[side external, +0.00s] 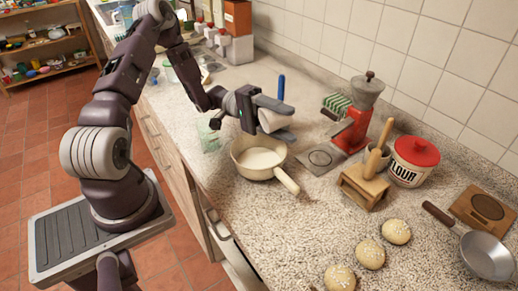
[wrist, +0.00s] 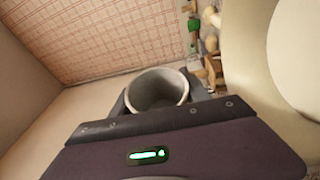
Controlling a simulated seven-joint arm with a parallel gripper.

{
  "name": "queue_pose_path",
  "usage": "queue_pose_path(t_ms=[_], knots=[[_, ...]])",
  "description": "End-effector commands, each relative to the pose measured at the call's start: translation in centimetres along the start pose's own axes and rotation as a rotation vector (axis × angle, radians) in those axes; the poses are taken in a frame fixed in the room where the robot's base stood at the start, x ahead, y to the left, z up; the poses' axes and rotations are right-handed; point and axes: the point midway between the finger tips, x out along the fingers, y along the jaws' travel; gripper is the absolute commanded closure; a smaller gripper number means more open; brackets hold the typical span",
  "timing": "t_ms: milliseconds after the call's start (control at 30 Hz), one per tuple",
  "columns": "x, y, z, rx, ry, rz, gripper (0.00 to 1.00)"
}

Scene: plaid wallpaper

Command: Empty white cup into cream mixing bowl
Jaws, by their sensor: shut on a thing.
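The white cup (side external: 271,120) is held between the two fingers of my gripper (side external: 290,122), above the counter. It is tipped well over onto its side. In the wrist view the cup (wrist: 157,92) shows its round mouth and a grey inside with no contents that I can make out. The cream mixing bowl (side external: 242,168) stands on the counter just below the cup, its handle pointing to the lower right. A pale, smooth white layer lies in the bowl. In the wrist view part of the bowl (wrist: 245,65) fills the right side.
A red grinder (side external: 352,130), a wooden box with a pestle (side external: 364,187) and a flour canister (side external: 412,160) stand right of the bowl. Several buns (side external: 370,254) lie in front, with a pan (side external: 487,255) at far right. A blue upright item (side external: 281,87) is behind my gripper.

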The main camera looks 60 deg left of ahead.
Motion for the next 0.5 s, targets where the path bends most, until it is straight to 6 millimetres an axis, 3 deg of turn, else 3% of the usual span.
queue_pose_path(t_ms=[233,367,500], knots=[[0.4,1.1,-0.5,-0.148,0.014,-0.065,0.91],[0.3,-1.3,-0.9,-0.299,0.032,-0.125,0.91],[1.1,-0.7,-2.7,-0.488,0.053,-0.208,0.91]])
